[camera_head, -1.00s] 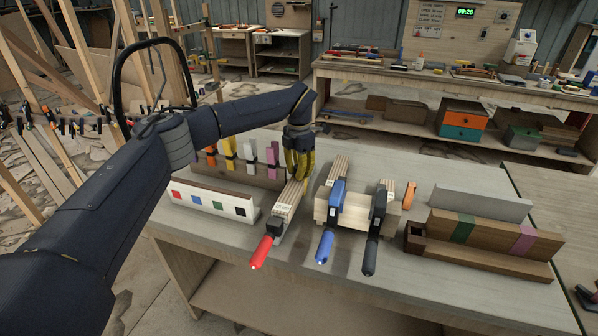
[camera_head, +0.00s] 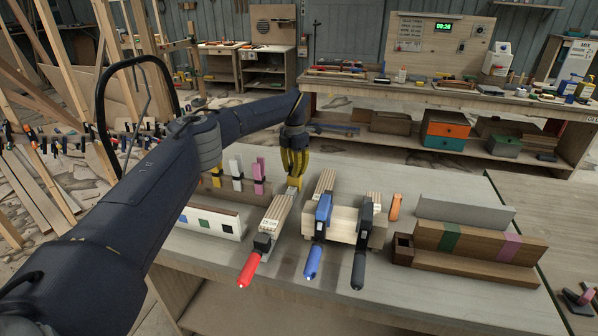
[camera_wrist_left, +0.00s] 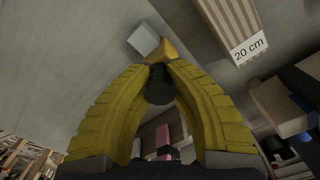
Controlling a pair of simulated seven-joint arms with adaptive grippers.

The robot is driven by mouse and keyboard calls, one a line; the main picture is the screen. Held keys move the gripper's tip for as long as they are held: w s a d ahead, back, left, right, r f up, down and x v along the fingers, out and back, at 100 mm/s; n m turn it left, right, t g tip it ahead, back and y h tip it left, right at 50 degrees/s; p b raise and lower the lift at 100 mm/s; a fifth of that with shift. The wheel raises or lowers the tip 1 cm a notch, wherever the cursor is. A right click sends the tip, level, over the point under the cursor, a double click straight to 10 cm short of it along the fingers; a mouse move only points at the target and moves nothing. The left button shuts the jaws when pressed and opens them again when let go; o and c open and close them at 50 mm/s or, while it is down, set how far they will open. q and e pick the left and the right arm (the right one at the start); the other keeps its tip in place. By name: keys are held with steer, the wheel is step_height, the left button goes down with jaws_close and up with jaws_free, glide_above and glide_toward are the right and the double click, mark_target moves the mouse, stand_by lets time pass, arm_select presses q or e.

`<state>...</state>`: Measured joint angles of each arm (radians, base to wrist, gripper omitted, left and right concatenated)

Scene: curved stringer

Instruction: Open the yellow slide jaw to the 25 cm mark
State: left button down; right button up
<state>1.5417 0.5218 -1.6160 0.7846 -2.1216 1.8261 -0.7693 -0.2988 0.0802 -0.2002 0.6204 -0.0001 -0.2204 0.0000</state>
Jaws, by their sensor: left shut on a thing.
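My left gripper (camera_head: 294,184) has yellow fingers and is over the bar's far end. In the wrist view, the fingertips (camera_wrist_left: 157,66) are closed together at a small yellow piece, apparently the slide jaw (camera_wrist_left: 177,48), beside a pale grey block (camera_wrist_left: 143,38). The fingers hide most of the yellow piece. A dark round part (camera_wrist_left: 159,88) shows between them. My right gripper is not in view.
A blue-handled clamp (camera_head: 313,262) and a black-handled clamp (camera_head: 359,268) sit close on the right, on a wooden block. Coloured uprights (camera_head: 238,172) and a white strip (camera_head: 212,222) stand at left. Brown boards (camera_head: 470,245) lie at right.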

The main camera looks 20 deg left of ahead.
arm_select(q)
steer(key=c, duration=1.1)
jaws_free()
steer(key=shift+r, duration=0.1)
step_height(320, 180, up, 12)
steer(key=shift+f, duration=0.25)
steer(key=shift+r, duration=0.2)
